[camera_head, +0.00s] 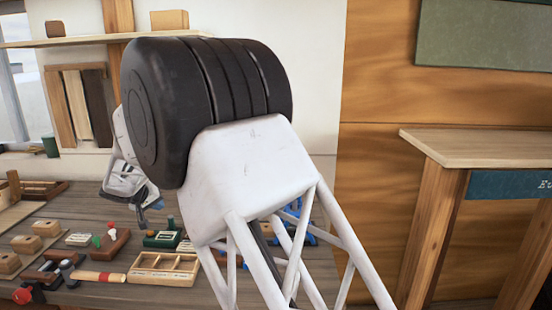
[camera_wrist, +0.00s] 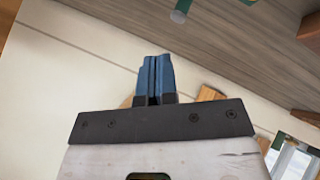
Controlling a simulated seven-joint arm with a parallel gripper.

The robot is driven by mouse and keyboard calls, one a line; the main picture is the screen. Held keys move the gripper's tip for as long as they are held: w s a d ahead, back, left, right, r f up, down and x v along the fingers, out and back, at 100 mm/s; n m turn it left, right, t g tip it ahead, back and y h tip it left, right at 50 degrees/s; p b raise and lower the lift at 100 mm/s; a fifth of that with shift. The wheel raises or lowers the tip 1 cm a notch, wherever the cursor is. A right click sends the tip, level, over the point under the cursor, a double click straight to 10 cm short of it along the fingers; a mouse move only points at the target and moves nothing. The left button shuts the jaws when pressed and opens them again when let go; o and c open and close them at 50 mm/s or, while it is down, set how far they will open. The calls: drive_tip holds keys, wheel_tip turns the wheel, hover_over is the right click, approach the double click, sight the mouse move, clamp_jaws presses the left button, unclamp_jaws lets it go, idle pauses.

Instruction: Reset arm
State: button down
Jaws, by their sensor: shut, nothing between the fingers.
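My gripper (camera_wrist: 157,62) shows in the wrist view with its two blue fingers pressed together and nothing between them. It is clear of any object there, with the pale wall behind it and the bench surface at the upper right. In the head view my white and black arm fills the middle and hides part of the workbench (camera_head: 90,285). The wrist end shows left of the large black joint, above the bench, and its fingertips are too small to read there.
On the bench are a compartmented wooden tray (camera_head: 163,270), a mallet-like tool (camera_head: 98,276), wooden blocks (camera_head: 26,244) and a green-based item (camera_head: 163,240). Blue items partly show behind my arm. A wall shelf (camera_head: 70,41) runs above. A wooden stand (camera_head: 480,147) is at right.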

drive_tip(key=s+d+r+m+g, duration=0.15)
drive_tip(key=d+r, duration=0.25)
drive_tip(key=d, duration=0.6)
drive_tip(key=s+d+r+g, duration=0.1)
drive_tip(key=s+d+r, duration=0.25)
drive_tip(key=d, duration=0.75)
drive_tip(key=s+d+r+m+g, duration=0.1)
drive_tip(key=s+d+r, duration=0.3)
drive_tip(key=d, duration=0.6)
drive_tip(key=s+d+r+m+g, duration=0.1)
drive_tip(key=s+d, duration=0.6)
drive_tip(key=d, duration=0.2)
drive_tip(key=s+d+y, duration=0.1)
drive_tip(key=s+d, duration=1.2)
drive_tip(key=s, duration=0.2)
drive_tip(key=s+d+f+m+y, duration=0.1)
drive_tip(key=s+d+f, duration=0.1)
drive_tip(key=s, duration=0.7)
drive_tip(key=s+d+f+g+y, duration=0.1)
drive_tip(key=s+d+f, duration=0.2)
drive_tip(key=s, duration=0.6)
drive_tip(key=shift+d+m, duration=0.35)
drive_tip(key=shift+d, duration=0.45)
